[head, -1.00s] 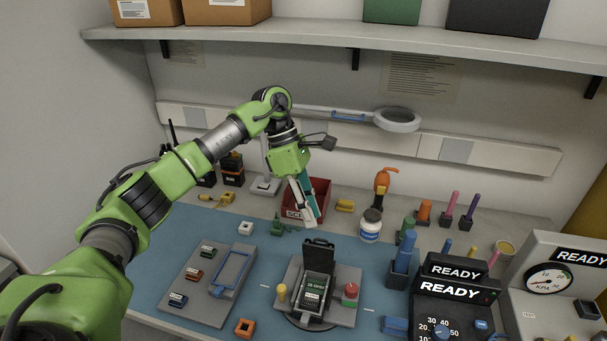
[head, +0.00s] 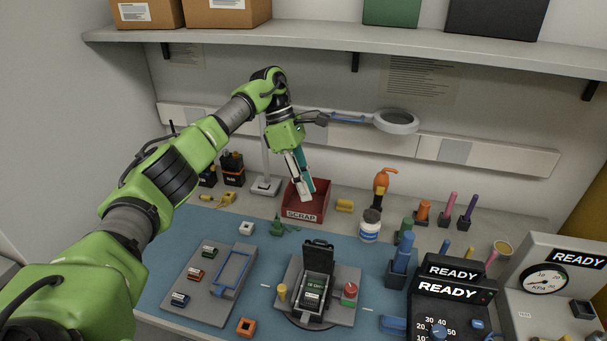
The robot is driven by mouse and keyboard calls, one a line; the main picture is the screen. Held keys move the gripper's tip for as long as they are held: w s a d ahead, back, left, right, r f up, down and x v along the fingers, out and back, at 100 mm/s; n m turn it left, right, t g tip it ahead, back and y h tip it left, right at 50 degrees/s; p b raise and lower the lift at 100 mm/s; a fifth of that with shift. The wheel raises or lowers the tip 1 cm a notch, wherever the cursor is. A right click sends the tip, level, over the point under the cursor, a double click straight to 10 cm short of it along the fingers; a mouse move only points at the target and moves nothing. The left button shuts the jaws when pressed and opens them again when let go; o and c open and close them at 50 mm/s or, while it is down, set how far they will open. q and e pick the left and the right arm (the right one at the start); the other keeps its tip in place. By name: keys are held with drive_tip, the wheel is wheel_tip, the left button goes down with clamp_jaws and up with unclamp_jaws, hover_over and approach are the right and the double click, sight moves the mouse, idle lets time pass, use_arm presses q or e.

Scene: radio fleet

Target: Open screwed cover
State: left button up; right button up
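A dark device (head: 316,290) sits in a grey fixture (head: 345,316) on the blue mat. A black flap (head: 318,254) stands up at its back, and a small label with green shows inside its frame. I cannot make out any screws. My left gripper (head: 305,194) points down over the red SCRAP bin (head: 306,214), behind and apart from the device. A white finger and a teal part show close together. I cannot tell how far apart the fingers are or whether they hold anything. My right gripper is not in view.
A grey tray (head: 205,309) with small coloured modules lies left of the fixture. A white jar (head: 370,226), an orange-handled tool (head: 381,184) and a blue holder (head: 400,264) stand to the right. Black READY units (head: 450,303) fill the front right. A shelf (head: 330,37) hangs overhead.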

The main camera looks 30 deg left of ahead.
use_arm(q)
drive_tip(key=shift+w+a+r+p, duration=0.3)
drive_tip(key=shift+w+a, duration=0.1)
drive_tip(key=shift+w, duration=0.15)
drive_tip(key=shift+w+a+r+p, duration=0.25)
drive_tip(key=shift+w+a, duration=0.15)
drive_tip(key=shift+w, duration=0.1)
